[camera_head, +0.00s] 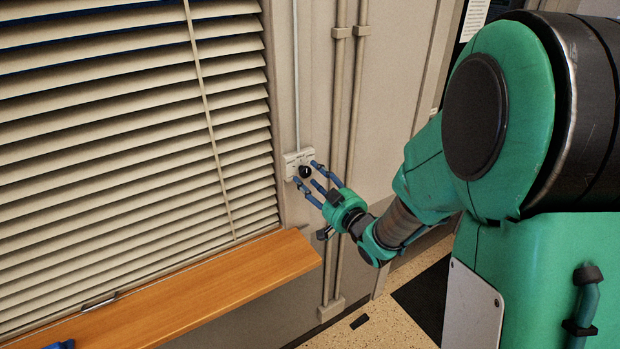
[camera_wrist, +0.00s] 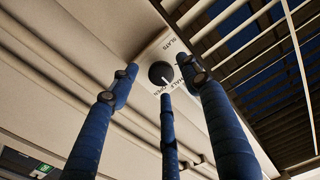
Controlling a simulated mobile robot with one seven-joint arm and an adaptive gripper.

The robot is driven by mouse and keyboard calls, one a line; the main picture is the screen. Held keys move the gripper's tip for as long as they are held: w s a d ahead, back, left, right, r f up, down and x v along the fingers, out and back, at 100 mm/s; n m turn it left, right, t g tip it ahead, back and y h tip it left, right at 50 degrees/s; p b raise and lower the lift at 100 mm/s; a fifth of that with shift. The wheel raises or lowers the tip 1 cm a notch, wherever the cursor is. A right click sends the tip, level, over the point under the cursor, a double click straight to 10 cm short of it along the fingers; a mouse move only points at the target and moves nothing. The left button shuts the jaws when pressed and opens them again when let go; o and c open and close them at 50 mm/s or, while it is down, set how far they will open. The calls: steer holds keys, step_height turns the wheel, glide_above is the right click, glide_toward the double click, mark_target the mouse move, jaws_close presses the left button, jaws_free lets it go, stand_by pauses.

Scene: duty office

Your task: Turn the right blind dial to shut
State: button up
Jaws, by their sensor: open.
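The blind dial is a small black round knob (camera_head: 305,171) on a pale wall plate (camera_head: 291,160) right of the blind. In the wrist view the knob (camera_wrist: 161,73) has a white pointer line, and its plate reads SLATS, HALF and OPEN; the pointer lies toward the lower right, its exact mark unclear. The blind (camera_head: 120,130) has tilted beige slats with dark gaps, most visible at the top. My gripper (camera_head: 308,177) has three blue fingers, spread open in front of the knob. In the wrist view two fingertips lie left and right of the knob and one below it; contact cannot be told.
A wooden sill (camera_head: 210,290) runs under the blind, below left of my gripper. Vertical pipes (camera_head: 341,130) run down the wall just right of the plate. A thin wand (camera_head: 207,110) hangs over the slats. A blue object (camera_head: 60,345) shows at the bottom left.

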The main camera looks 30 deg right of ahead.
steer(key=shift+w, duration=0.5)
steer(key=shift+c, duration=0.5)
steer(key=c, duration=1)
